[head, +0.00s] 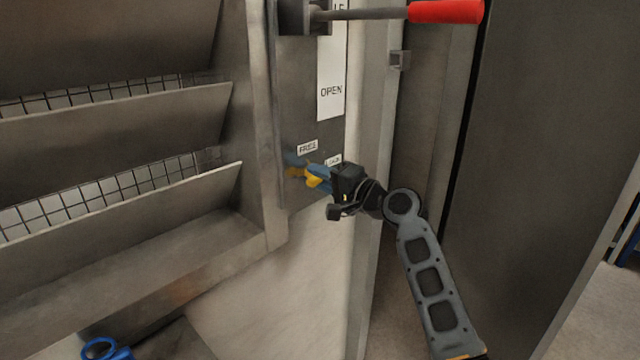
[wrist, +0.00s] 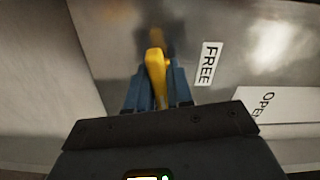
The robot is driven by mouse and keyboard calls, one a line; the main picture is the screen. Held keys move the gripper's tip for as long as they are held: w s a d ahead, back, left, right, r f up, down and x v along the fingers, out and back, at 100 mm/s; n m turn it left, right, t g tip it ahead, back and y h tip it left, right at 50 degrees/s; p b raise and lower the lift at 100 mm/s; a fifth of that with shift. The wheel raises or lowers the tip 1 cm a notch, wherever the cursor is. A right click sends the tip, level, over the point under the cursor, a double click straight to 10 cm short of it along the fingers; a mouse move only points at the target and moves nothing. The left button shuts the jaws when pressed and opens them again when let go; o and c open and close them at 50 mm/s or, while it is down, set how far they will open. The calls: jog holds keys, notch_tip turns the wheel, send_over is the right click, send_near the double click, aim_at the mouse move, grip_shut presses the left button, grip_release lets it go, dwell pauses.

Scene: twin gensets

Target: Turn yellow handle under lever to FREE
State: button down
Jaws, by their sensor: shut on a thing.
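The yellow handle (head: 317,179) is on the grey metal panel, below the lever (head: 370,13) with its red grip. My gripper (head: 308,170) has its blue fingers on either side of the handle and is shut on it. The wrist view shows the yellow handle (wrist: 156,72) between the two fingers. The FREE label (head: 307,147) is just above the fingers in the head view, and right of the handle in the wrist view (wrist: 208,64). A second small label (head: 333,160) is partly hidden by my gripper and cannot be read. The handle's exact angle is hard to tell.
A white strip (head: 331,90) marked OPEN is above the handle. Slanted metal louvres (head: 110,130) with mesh are at left. A tall grey door or panel (head: 550,150) stands at right. A blue ring-shaped object (head: 103,349) is at bottom left.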

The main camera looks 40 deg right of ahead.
jog(key=n+b, duration=0.1)
jog(key=n, duration=0.1)
jog(key=n+b, duration=0.1)
jog(key=b, duration=0.1)
jog(key=shift+f+n+b, duration=0.3)
jog(key=shift+f+n, duration=0.05)
jog(key=shift+n, duration=0.05)
jog(key=n+b, duration=0.4)
jog(key=shift+n, duration=0.3)
jog(key=n+b, duration=0.4)
jog(key=shift+r+n+b, duration=0.2)
jog(key=shift+n+b, duration=0.95)
jog(key=shift+n, duration=0.45)
jog(key=c, duration=1.1)
grip_release()
jog(key=shift+r, duration=0.1)
jog(key=shift+s, duration=0.15)
jog(key=s, duration=0.7)
jog(key=shift+s, duration=0.3)
